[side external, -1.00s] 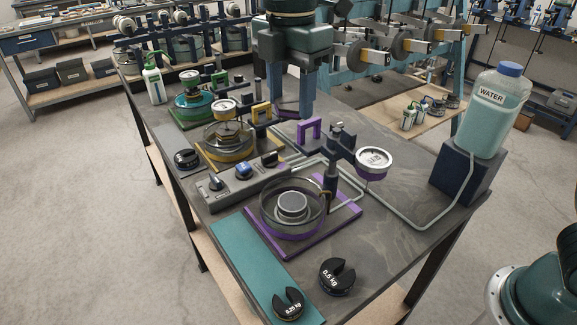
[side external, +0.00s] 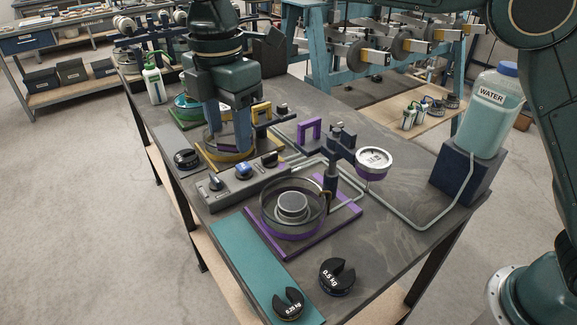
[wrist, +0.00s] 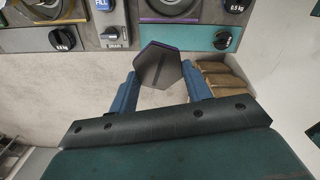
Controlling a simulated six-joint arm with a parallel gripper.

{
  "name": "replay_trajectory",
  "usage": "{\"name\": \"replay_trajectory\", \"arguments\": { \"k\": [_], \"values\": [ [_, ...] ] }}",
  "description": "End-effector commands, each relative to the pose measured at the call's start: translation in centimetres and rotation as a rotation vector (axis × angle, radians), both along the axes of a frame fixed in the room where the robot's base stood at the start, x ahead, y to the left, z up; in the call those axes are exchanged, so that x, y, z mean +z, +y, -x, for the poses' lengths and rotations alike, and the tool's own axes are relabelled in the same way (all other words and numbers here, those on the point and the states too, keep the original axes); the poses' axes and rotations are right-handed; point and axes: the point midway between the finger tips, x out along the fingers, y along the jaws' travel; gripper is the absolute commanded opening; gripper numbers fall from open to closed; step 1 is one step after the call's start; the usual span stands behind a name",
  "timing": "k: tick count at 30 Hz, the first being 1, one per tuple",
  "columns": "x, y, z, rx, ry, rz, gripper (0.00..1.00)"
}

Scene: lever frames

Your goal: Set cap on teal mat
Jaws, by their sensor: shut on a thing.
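My gripper (side external: 228,148) is shut on the cap (wrist: 158,66), a dark six-sided piece with a purple edge, seen between the two blue fingers in the wrist view. In the side view the cap is not clearly visible behind the fingers. The gripper points down in front of the yellow-based station, toward the back left of the table. The teal mat (side external: 250,260) lies along the table's front left edge, apart from the gripper. It also shows in the wrist view (wrist: 180,38). A black 0.25 kg slotted weight (side external: 288,304) sits on its near end.
A purple-based station (side external: 300,240) with a clear ring, post and gauge (side external: 374,160) stands beside the mat. A control box with knobs (side external: 243,172) lies between it and the gripper. A 0.5 kg weight (side external: 337,276) and a water bottle (side external: 495,112) stand to the right.

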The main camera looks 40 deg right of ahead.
Motion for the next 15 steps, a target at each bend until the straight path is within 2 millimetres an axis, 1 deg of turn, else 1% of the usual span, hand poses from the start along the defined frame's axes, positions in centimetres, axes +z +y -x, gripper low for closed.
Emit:
{"name": "replay_trajectory", "arguments": {
  "k": [1, 3, 6, 12, 15],
  "values": [
    [-0.3, 0.8, -0.1, 0.008, 0.000, 0.000, 0.17],
    [-0.6, 1.5, -0.1, 0.013, -0.001, -0.001, 0.17],
    [-0.9, 2.1, -0.2, 0.018, -0.002, -0.002, 0.17],
    [-1.0, 2.2, -0.2, 0.019, -0.002, -0.002, 0.17],
    [-1.4, 2.2, -0.2, 0.019, -0.001, 0.000, 0.17]
  ]
}}
